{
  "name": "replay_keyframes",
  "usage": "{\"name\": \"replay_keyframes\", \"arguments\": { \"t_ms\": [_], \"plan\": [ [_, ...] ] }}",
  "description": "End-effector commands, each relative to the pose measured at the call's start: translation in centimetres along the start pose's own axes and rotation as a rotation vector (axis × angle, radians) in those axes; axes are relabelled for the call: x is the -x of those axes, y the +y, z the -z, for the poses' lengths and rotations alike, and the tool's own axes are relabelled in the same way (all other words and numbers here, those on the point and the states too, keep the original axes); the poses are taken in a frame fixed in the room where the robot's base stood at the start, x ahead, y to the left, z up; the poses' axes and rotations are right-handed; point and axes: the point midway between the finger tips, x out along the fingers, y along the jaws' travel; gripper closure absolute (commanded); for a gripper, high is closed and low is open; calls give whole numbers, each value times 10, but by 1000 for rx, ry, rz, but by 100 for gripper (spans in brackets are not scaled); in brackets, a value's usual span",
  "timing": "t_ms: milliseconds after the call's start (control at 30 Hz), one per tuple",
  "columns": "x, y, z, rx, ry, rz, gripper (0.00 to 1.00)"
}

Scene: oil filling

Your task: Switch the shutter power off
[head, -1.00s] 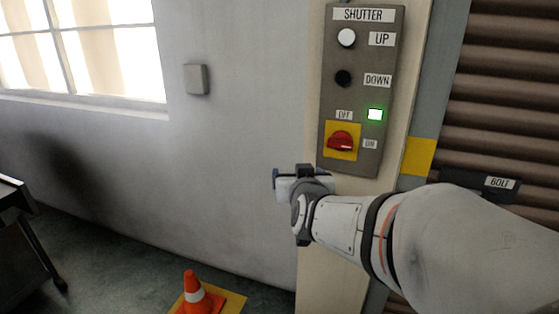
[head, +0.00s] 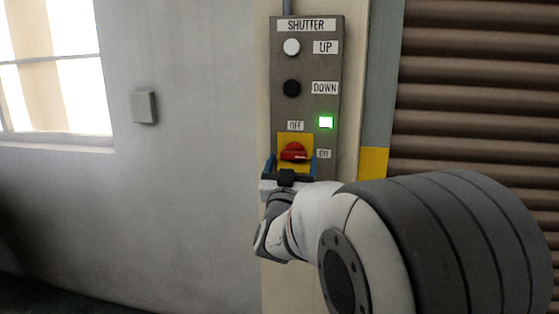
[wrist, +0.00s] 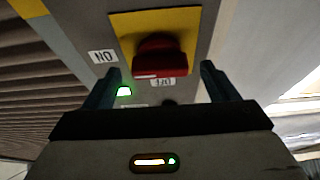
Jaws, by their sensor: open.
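The grey shutter panel (head: 306,70) is on the pale post, with a red rotary switch (head: 293,151) on a yellow plate near its bottom. The red handle lies roughly level, toward the ON label (head: 324,154); the OFF label (head: 296,126) is above. A green lamp (head: 326,122) is lit. My gripper (head: 290,160) is open just below and in front of the switch, one finger on each side of the yellow plate. In the wrist view the red switch (wrist: 158,57) appears between the two fingers of my gripper (wrist: 159,72). I cannot tell whether they touch it.
A white UP button (head: 291,47) and a black DOWN button (head: 291,88) are higher on the panel. The ribbed brown shutter (head: 470,100) is at right. A small grey wall box (head: 144,107) and a window are at left, with bare wall between.

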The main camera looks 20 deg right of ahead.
Motion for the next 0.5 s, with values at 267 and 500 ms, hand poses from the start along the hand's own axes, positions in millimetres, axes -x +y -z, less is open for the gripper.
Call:
{"name": "replay_keyframes", "arguments": {
  "t_ms": [267, 500],
  "plan": [
    [-17, 0, 0, 0, 0, 0, 20],
    [-16, 0, 0, 0, 0, 0, 25]
  ]
}}
